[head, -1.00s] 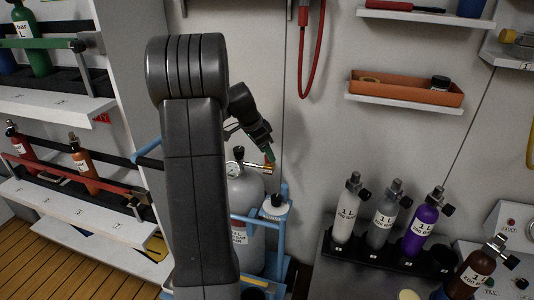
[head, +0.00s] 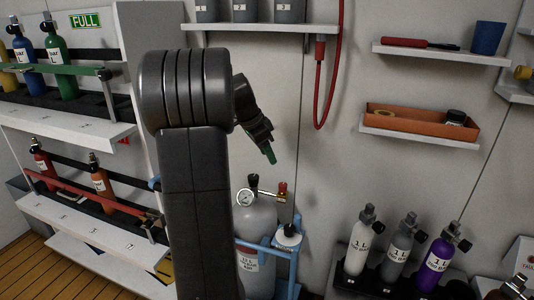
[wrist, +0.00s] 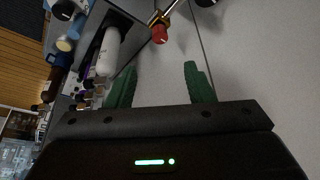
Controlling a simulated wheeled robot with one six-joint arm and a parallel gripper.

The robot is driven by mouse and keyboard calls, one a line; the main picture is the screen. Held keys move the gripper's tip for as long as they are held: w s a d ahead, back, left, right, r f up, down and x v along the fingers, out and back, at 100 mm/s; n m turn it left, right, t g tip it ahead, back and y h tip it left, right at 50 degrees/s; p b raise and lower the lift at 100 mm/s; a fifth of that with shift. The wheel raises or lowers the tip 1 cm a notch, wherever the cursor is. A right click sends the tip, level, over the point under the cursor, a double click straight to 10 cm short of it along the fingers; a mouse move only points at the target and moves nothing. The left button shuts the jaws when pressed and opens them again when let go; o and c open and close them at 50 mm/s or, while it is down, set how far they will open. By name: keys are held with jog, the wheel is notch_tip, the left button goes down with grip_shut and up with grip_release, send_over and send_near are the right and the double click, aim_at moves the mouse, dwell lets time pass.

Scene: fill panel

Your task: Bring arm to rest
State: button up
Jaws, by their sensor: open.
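My gripper (head: 270,155) hangs at the end of my bent arm, in the middle of the head view, above the grey gas cylinder (head: 256,222). In the wrist view my gripper's two green fingers (wrist: 156,84) stand apart with nothing between them. The brass valve fitting with a red knob (wrist: 159,33) lies beyond the fingertips there. My arm's thick upright link hides part of the wall and the cylinder's left side in the head view.
A blue trolley frame (head: 270,248) surrounds the grey cylinder. Small white, grey and purple cylinders (head: 436,242) stand in a black rack at right. Wall shelves hold an orange tray (head: 421,121) and a blue cup (head: 488,38). A red hose (head: 318,100) hangs nearby. Bottle racks (head: 70,110) stand left.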

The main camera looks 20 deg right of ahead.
aim_at(282, 185)
jog(key=b+x, duration=0.2)
jog(key=x, duration=1.2)
jog(key=shift+r, duration=0.15)
